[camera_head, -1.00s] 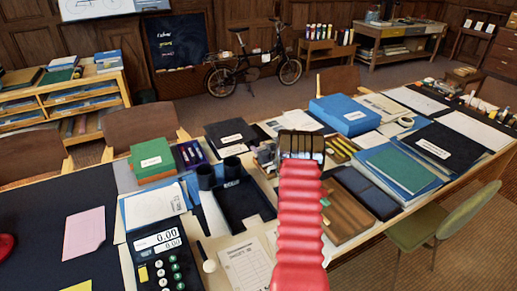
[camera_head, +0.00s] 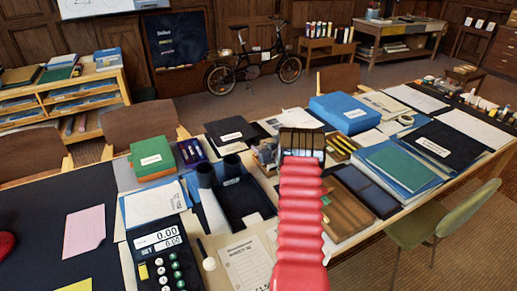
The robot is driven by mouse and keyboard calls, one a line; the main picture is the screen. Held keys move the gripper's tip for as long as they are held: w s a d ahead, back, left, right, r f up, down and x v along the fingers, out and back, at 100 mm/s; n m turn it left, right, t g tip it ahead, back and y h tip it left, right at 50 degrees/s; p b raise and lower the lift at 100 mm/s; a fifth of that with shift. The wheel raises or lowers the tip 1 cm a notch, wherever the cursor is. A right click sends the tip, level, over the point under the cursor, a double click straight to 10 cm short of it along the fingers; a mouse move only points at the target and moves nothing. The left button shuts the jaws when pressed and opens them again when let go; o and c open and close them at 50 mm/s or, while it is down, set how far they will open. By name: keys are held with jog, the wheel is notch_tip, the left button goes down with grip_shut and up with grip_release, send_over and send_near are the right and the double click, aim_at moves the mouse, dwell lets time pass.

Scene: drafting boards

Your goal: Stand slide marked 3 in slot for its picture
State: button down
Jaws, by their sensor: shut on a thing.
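My gripper (camera_head: 302,142) is the dark end of my red ribbed arm, over the middle of the long table. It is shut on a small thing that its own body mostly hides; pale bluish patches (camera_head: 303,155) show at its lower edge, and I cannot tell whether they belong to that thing. No mark 3 can be read. The slot and its picture cannot be made out from here. A small cluttered brownish item (camera_head: 267,153) stands just left of my gripper.
A black tray (camera_head: 243,203) and a calculator (camera_head: 162,255) lie left of my arm. A brown wooden box (camera_head: 346,212) and yellow pencils (camera_head: 342,147) lie to the right. A blue box (camera_head: 343,112) stands behind. A green chair (camera_head: 455,222) is at the front right.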

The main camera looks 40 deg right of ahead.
jog(key=shift+s+a+f, duration=0.1)
jog(key=shift+s+f, duration=0.15)
jog(key=shift+f, duration=0.45)
jog(key=shift+r, duration=0.1)
jog(key=c, duration=1)
grip_release()
jog(key=shift+w+r, duration=0.1)
jog(key=shift+r, duration=0.15)
jog(key=v, duration=1.3)
jog(key=shift+s+r, duration=0.2)
jog(key=shift+s, duration=0.15)
